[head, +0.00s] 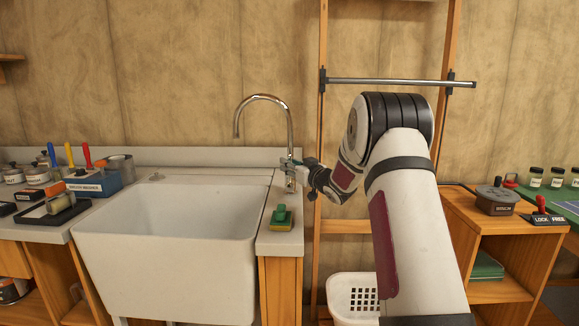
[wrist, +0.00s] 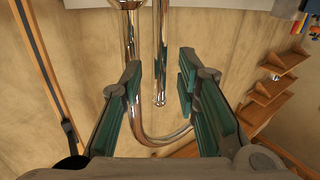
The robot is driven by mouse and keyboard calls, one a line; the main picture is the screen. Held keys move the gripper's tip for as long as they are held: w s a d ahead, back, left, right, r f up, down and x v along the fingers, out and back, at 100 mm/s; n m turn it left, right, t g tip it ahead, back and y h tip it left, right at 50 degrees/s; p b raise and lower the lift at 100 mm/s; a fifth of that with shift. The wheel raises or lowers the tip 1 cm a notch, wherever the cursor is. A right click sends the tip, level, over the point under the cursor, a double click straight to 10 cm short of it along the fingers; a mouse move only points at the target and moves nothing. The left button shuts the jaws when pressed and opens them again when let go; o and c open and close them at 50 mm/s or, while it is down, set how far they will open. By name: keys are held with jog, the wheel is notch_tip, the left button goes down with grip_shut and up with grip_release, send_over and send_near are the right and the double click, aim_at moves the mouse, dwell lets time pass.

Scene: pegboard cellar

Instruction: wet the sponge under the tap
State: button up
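The sponge (head: 281,219), green on top and yellow below, lies on the counter strip to the right of the sink (head: 165,240). The chrome tap (head: 289,120) rises behind it, and its curved neck ends over the sink's back. No water shows at its spout. My gripper (head: 291,166) is at the tap's lower part, behind and above the sponge. In the wrist view my gripper (wrist: 159,72) is open, with the chrome pipe of the tap (wrist: 169,136) showing between and beyond its green-padded fingers. I cannot tell whether a finger touches the pipe. The sponge is not in the wrist view.
A blue tool holder (head: 94,183) and several jars stand left of the sink. A wooden ladder-like frame with a metal rail (head: 400,81) stands behind my arm. A white basket (head: 351,296) is below it. Stamps and a wooden shelf unit (head: 497,240) are at right.

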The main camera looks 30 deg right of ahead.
jog(key=shift+w, duration=0.55)
grip_shut()
jog(key=shift+w+a+r+n+g+p, duration=0.1)
jog(key=shift+w+a+n+g+p, duration=0.2)
jog(key=shift+a+n+p, duration=0.15)
grip_release()
